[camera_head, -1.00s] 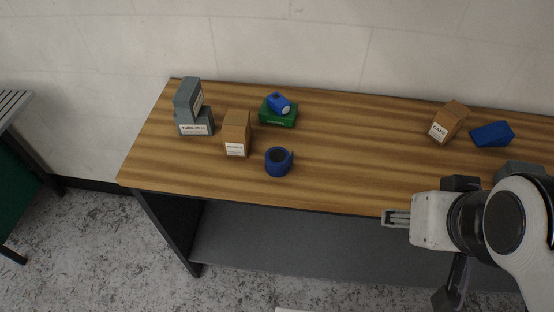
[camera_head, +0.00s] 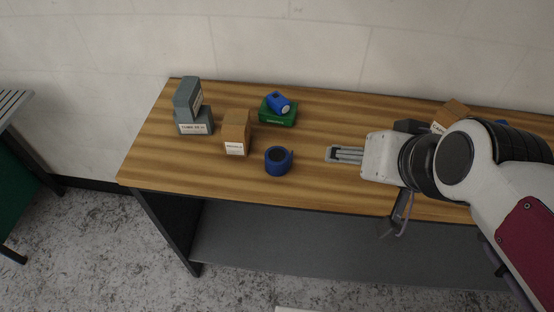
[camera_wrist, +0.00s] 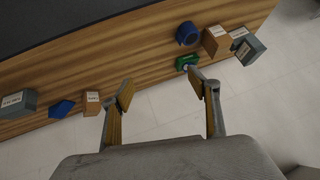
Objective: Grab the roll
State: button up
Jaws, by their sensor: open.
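The roll is a blue ring-shaped roll (camera_head: 278,161) near the front edge of the wooden table, left of the middle. It also shows in the wrist view (camera_wrist: 187,33) at the top. My gripper (camera_head: 330,153) is to the right of the roll and apart from it, its fingers pointing left. In the wrist view my gripper (camera_wrist: 164,92) has its two fingers spread with nothing between them.
A brown box (camera_head: 237,132) stands just left of the roll. Two stacked grey boxes (camera_head: 193,121) are farther left. A green box (camera_head: 277,113) with a blue item (camera_head: 278,102) on it is behind the roll. Another brown box (camera_head: 452,112) is partly hidden behind my arm.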

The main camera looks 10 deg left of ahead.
jog(key=w+a+m+t+y, duration=0.2)
jog(key=w+a+t, duration=0.1)
jog(key=w+a, duration=0.85)
jog(key=w+a+f+m+t+h, duration=0.25)
jog(key=w+f+m, duration=0.2)
jog(key=w, duration=0.25)
jog(key=m+h, duration=0.2)
jog(key=h, duration=0.5)
send_over(271, 164)
jog(key=w+d, duration=0.3)
jog(key=w, duration=0.1)
jog(key=shift+t, duration=0.25)
notch_tip(271, 164, down, 8)
jog(key=shift+w+a+f, duration=0.1)
jog(key=shift+w+a, duration=0.05)
jog(key=s+a+f+n+t, duration=0.1)
jog(key=s, duration=0.1)
jog(key=s+a+f+n+t+h, duration=0.1)
jog(key=s+f, duration=0.1)
jog(key=s, duration=0.1)
jog(key=s+a+f+n+h, duration=0.1)
jog(key=s+f, duration=0.1)
jog(key=s, duration=0.1)
jog(key=shift+a+t, duration=0.4)
jog(key=shift+s+a+f+n, duration=0.2)
jog(key=shift+s+a+n, duration=0.2)
jog(key=shift+n, duration=0.15)
jog(key=shift+d, duration=0.1)
jog(key=shift+x, duration=1.35)
jog(key=shift+w, duration=0.1)
